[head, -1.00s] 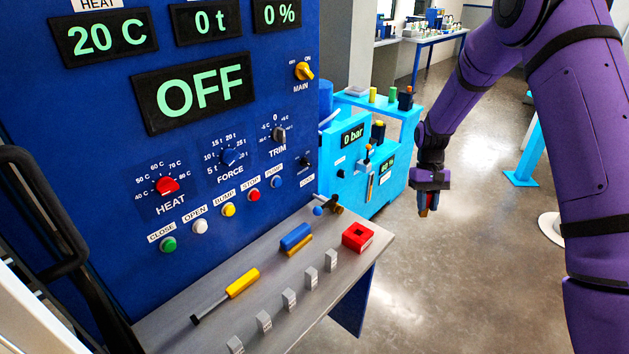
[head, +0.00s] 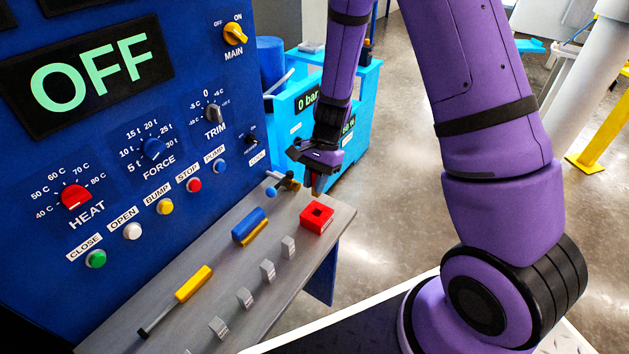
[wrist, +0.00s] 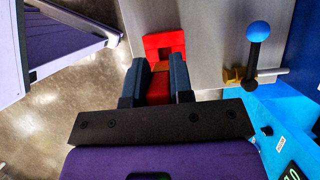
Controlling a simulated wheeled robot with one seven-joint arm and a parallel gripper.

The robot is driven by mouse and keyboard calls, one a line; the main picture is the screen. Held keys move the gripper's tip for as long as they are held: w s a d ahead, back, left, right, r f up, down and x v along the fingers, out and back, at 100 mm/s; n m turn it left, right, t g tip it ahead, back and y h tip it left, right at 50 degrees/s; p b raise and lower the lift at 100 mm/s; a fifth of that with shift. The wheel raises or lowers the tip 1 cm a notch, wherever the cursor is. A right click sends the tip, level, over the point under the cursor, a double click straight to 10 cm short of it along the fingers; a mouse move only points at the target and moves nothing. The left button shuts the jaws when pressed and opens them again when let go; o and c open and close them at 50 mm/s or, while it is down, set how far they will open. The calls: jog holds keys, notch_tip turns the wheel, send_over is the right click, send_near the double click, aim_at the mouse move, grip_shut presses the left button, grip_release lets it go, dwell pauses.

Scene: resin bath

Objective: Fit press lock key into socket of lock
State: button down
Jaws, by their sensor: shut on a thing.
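The lock is a red block (head: 317,217) with a dark square socket in its top, at the far right corner of the grey shelf in the head view. It also shows at the top of the wrist view (wrist: 164,44). My gripper (head: 317,184) is shut on the press lock key (wrist: 158,88), a red piece with an orange-brown end. In the wrist view the key sits between both fingers, its end pointing toward the lock. In the head view the gripper is above and just behind the lock. The wrist view cannot show whether key and lock touch; the socket is mostly hidden there.
A valve with a blue-knobbed lever (wrist: 258,32) and brass body stands close beside the lock. On the shelf (head: 180,325) lie a blue and yellow piece (head: 250,225), a yellow-handled tool (head: 193,284) and several grey tabs. The blue control panel rises behind; open floor lies right.

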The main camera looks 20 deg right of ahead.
aim_at(316, 196)
dwell(0.4)
jog(key=shift+f, duration=2.9)
jog(key=shift+f, duration=1.65)
jog(key=c, duration=0.9)
grip_release()
jog(key=v, duration=1.1)
jog(key=shift+f, duration=0.1)
jog(key=shift+r, duration=6)
